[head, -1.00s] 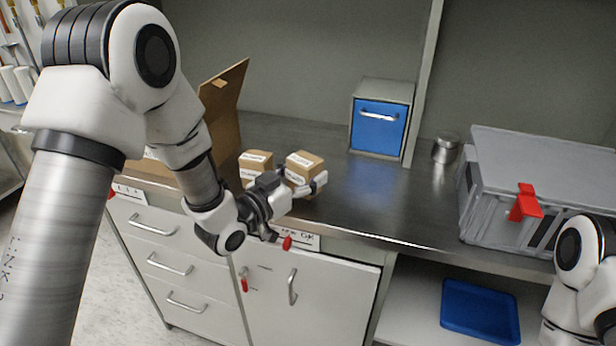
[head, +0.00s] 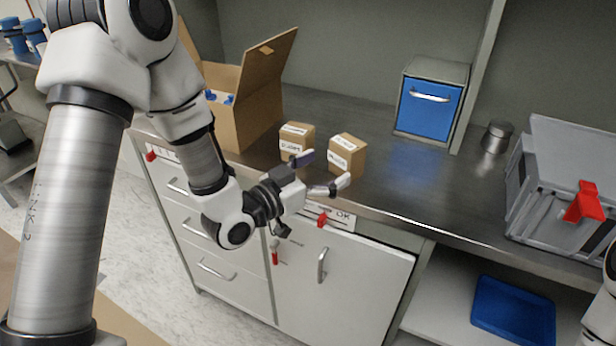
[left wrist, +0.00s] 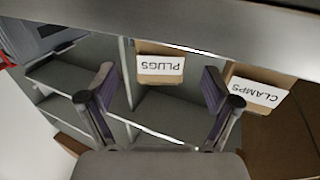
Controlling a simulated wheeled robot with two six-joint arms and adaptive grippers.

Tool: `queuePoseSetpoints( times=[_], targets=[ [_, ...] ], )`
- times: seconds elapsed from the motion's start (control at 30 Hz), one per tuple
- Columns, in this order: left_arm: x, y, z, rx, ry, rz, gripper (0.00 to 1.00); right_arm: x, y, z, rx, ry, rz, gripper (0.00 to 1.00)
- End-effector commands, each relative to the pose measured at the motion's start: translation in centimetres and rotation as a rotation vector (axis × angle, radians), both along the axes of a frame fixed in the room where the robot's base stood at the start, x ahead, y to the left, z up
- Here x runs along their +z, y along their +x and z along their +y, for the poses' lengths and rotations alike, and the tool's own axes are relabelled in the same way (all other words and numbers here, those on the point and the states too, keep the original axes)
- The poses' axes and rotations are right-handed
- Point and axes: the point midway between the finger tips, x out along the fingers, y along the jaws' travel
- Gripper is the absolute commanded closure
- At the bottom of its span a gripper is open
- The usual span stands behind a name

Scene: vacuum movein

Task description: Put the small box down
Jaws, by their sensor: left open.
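Two small brown cardboard boxes with white labels stand upright on the steel counter (head: 400,198), side by side and slightly apart. The right one (head: 347,156) reads PLUGS in the left wrist view (left wrist: 160,64). The left one (head: 297,141) reads CLAMPS there (left wrist: 257,91). My left gripper (head: 325,171) is open and empty at the counter's front edge, just in front of the PLUGS box. In the left wrist view the PLUGS box shows beyond the gap between the spread fingers, apart from them. My right gripper is out of view.
An open large carton (head: 240,110) with blue items inside stands behind the boxes on the left. A blue-fronted drawer unit (head: 430,105), a metal canister (head: 496,137) and a grey crate (head: 555,190) with a red latch stand to the right. Bare counter lies between.

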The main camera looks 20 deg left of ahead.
Motion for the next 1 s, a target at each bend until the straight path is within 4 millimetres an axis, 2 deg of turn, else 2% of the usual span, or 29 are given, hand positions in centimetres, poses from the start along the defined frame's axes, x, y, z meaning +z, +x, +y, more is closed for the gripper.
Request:
queuePoseSetpoints(
  times=[0.1, 0.13, 0.2, 0.3, 0.43, 0.6, 0.67, 0.77, 0.83, 0.87, 0.9, 0.97, 1.0],
  targets=[
    [0.0, -3.1, 1.5, 0.005, -0.011, 0.002, 0.11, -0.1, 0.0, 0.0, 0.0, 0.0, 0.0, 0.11],
    [1.0, -3.2, 1.5, 0.0, -0.005, 0.007, 0.11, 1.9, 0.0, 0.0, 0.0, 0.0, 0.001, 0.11],
    [1.0, -3.8, 1.7, -0.004, -0.002, 0.008, 0.11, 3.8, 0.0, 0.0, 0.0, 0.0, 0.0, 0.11],
    [0.8, -4.7, 2.1, -0.003, -0.001, 0.005, 0.11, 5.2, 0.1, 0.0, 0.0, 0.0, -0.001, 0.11],
    [0.4, -5.3, 2.4, -0.001, 0.0, 0.002, 0.11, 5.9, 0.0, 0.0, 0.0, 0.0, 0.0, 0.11],
    [-0.1, -5.5, 2.5, 0.0, 0.003, 0.004, 0.11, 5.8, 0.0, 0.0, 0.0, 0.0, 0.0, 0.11],
    [-1.2, -5.5, 2.3, -0.001, 0.011, 0.041, 0.11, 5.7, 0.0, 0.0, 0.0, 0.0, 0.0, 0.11],
    [-6.6, -6.4, 1.9, 0.004, 0.057, 0.237, 0.11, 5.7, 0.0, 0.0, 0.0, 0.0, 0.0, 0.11],
    [-12.9, -8.5, 1.8, 0.023, 0.108, 0.474, 0.11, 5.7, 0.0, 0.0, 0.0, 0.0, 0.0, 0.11],
    [-15.8, -9.9, 1.9, 0.039, 0.131, 0.592, 0.11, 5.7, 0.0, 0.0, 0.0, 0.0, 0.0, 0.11],
    [-19.5, -12.3, 2.2, 0.068, 0.162, 0.755, 0.11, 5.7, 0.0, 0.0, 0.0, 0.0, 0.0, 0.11],
    [-24.3, -16.6, 2.8, 0.126, 0.204, 0.989, 0.11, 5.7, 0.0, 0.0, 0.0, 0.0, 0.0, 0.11],
    [-26.8, -19.6, 3.3, 0.168, 0.231, 1.133, 0.11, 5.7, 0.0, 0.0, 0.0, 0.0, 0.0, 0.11]
  ],
)
